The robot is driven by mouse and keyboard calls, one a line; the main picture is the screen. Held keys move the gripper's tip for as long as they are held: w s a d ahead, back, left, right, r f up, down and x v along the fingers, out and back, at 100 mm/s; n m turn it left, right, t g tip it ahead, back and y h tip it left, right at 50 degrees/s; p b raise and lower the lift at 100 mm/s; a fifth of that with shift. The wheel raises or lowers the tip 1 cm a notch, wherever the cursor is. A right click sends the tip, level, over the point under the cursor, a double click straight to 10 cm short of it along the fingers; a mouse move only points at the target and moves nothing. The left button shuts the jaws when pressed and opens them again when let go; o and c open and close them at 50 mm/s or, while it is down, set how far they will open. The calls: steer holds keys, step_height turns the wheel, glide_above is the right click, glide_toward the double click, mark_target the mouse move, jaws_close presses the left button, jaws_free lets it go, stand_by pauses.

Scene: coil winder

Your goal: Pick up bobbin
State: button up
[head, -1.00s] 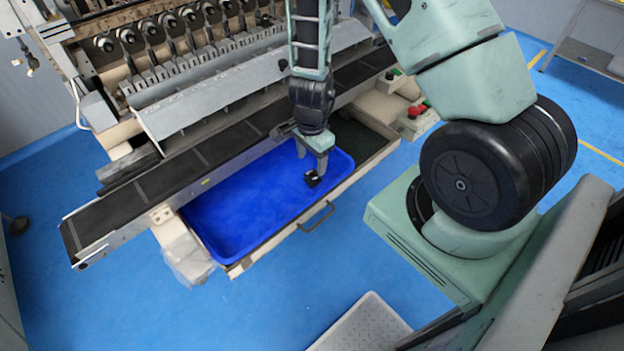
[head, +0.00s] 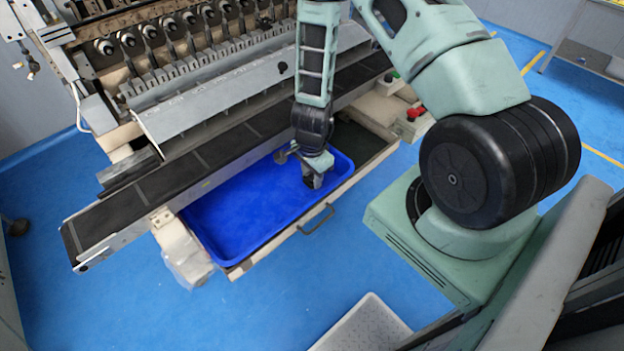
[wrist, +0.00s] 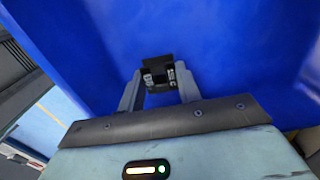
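A small black object that appears to be the bobbin (wrist: 158,61) shows between the fingertips of my gripper (wrist: 159,78) in the wrist view, against the blue tray floor. Dark parts with pale lettering sit at the inner sides of both grey fingers. The frames do not show whether the fingers press on the bobbin or only stand around it. In the head view my gripper (head: 312,182) points down into the right part of the blue tray (head: 225,215). The bobbin is mostly hidden there by the gripper.
The tray lies in a pulled-out drawer with a handle (head: 317,219). A conveyor belt (head: 165,182) runs along its far side, close to my wrist, below the coil winder (head: 190,65). A red button box (head: 412,115) stands at the right. The tray's left part is clear.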

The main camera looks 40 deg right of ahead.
steer(key=c, duration=0.3)
steer(key=shift+c, duration=0.2)
steer(key=shift+r, duration=0.15)
step_height(320, 180, up, 10)
steer(key=shift+p, duration=0.35)
